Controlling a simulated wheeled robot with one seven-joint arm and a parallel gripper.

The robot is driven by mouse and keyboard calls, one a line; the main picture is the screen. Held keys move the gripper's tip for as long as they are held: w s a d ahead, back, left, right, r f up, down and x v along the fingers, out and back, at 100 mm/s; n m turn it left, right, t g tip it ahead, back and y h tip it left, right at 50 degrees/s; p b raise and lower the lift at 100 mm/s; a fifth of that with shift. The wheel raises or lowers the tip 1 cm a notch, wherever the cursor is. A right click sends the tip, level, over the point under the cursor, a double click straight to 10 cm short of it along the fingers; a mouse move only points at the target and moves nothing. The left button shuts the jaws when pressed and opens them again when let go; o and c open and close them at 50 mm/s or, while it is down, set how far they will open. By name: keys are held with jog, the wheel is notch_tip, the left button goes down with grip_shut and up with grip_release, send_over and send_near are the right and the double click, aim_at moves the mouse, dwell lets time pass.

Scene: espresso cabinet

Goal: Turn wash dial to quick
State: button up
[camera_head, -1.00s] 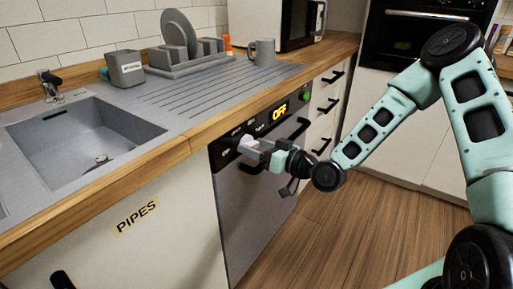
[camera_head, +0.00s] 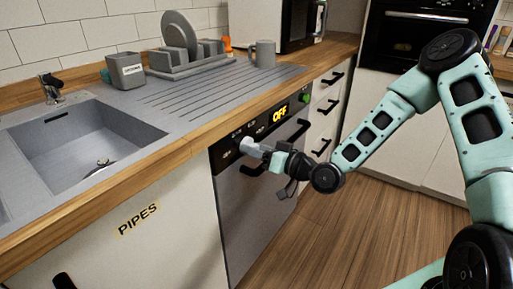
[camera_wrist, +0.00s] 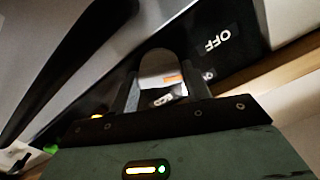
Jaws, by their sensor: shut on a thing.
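The dishwasher (camera_head: 235,215) has a black control panel along its top front, with a lit yellow "OFF" display (camera_head: 280,113). My gripper (camera_head: 258,148) is at the left part of this panel, reaching in from the right. In the wrist view my gripper (camera_wrist: 163,90) has its two fingers on either side of a grey rounded dial (camera_wrist: 160,66) and is shut on it. Another label is partly hidden by a finger. The dial's pointer and its setting cannot be made out.
A dark bar handle (camera_wrist: 62,65) runs close to my gripper in the wrist view. The wooden counter edge (camera_head: 190,147) lies just above the panel. A sink (camera_head: 90,140) is at left, drawers (camera_head: 322,115) at right. The floor in front is clear.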

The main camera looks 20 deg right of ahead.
jog(key=m+p, duration=0.2)
jog(key=m, duration=0.2)
jog(key=shift+m+p, duration=0.5)
jog(key=shift+m, duration=1.6)
jog(key=shift+f, duration=0.1)
jog(key=o, duration=1)
jog(key=p+v, duration=0.2)
jog(key=v, duration=1.5)
jog(key=shift+s+d, duration=0.15)
